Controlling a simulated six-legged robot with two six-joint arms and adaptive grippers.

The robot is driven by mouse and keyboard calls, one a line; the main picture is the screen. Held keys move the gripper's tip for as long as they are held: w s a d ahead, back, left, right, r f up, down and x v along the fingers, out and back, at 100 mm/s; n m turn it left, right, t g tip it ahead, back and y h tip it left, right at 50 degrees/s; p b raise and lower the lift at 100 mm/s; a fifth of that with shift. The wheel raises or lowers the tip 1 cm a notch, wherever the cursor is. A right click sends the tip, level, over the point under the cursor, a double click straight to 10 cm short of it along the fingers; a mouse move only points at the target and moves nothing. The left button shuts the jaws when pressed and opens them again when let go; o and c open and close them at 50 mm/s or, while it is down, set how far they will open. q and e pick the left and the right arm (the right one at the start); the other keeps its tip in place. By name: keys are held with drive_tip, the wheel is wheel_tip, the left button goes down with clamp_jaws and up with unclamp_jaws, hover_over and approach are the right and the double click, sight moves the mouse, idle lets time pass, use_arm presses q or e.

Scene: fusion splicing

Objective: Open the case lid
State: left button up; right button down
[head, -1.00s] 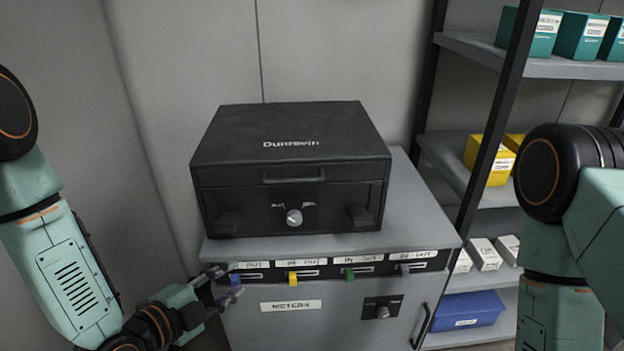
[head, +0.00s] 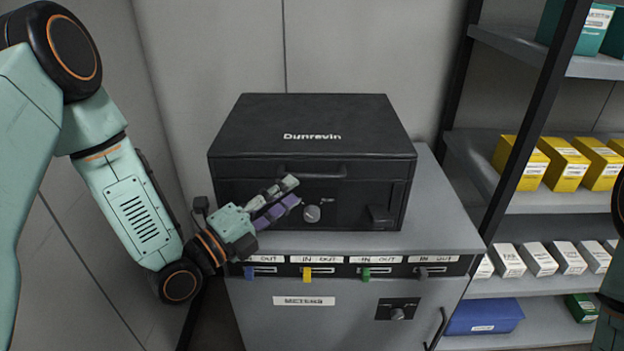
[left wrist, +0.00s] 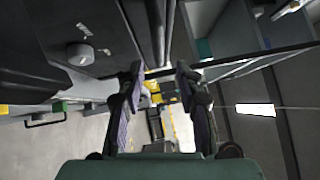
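The black case (head: 235,171) stands closed on the grey cabinet. Its flat lid (head: 312,120) carries the word "Dunrevin". A carry handle (head: 312,172) runs along the upper front, with a silver knob (head: 312,214) below it. The right front latch (head: 380,216) shows; the left latch is hidden behind my left gripper. My left gripper (head: 290,193) is in front of the case's left front half, its fingertips just left of the knob and below the handle. In the left wrist view the fingers (left wrist: 160,72) are apart with nothing between them. My right gripper is out of view.
The grey cabinet (head: 300,325) has a row of coloured tabs below its top and a lower knob (head: 397,313). A shelf rack (head: 560,70) with boxes stands on the right. The cabinet top right of the case is clear. A wall is close on the left.

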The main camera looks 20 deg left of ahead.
sight(310, 178)
use_arm(q)
drive_tip(key=shift+x, duration=3.15)
drive_tip(key=shift+f, duration=0.15)
drive_tip(key=shift+a, duration=0.15)
drive_tip(key=shift+c, duration=0.5)
drive_tip(key=c, duration=0.4)
clamp_jaws()
